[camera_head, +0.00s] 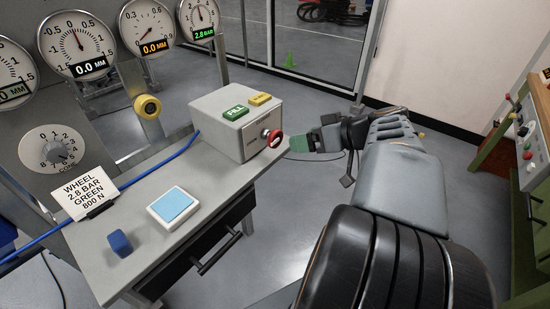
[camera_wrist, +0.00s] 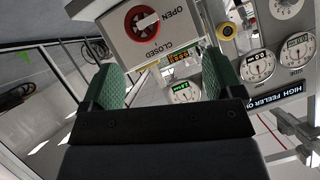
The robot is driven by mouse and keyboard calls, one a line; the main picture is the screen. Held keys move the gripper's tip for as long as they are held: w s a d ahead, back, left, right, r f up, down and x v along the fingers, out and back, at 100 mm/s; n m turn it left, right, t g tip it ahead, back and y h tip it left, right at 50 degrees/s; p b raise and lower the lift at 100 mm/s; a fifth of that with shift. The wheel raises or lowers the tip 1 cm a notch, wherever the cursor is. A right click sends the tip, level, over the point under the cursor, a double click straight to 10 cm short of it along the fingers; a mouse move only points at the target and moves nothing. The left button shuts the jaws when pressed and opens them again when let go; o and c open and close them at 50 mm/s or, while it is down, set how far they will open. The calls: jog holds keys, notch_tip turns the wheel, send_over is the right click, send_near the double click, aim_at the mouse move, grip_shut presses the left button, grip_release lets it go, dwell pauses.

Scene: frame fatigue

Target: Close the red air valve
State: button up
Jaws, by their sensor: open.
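The red air valve (camera_head: 271,138) is a round red knob on the right-hand face of a grey control box (camera_head: 228,117) on the bench. In the wrist view my gripper (camera_wrist: 153,88) shows two green-padded fingers spread wide, with nothing between the pads; the knob lies beyond the fingertips.
A green button (camera_head: 235,112) and a yellow button (camera_head: 260,98) top the box. A blue pad (camera_head: 173,204), a blue block (camera_head: 120,242) and a written card (camera_head: 85,190) are on the bench. Gauges (camera_head: 77,43) stand behind; one reads 2.8 BAR. Open floor lies right of the bench.

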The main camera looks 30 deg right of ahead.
aim_at(279, 137)
jog(key=shift+t, duration=0.8)
jog(key=x, duration=0.4)
jog(key=d+b+x, duration=0.1)
jog(key=x, duration=0.3)
jog(key=d+f+x, duration=0.1)
jog(key=x, duration=0.3)
jog(key=shift+w+a+f+b, duration=0.1)
jog(key=shift+w+b, duration=0.2)
jog(key=shift+w, duration=0.35)
jog(key=c, duration=0.9)
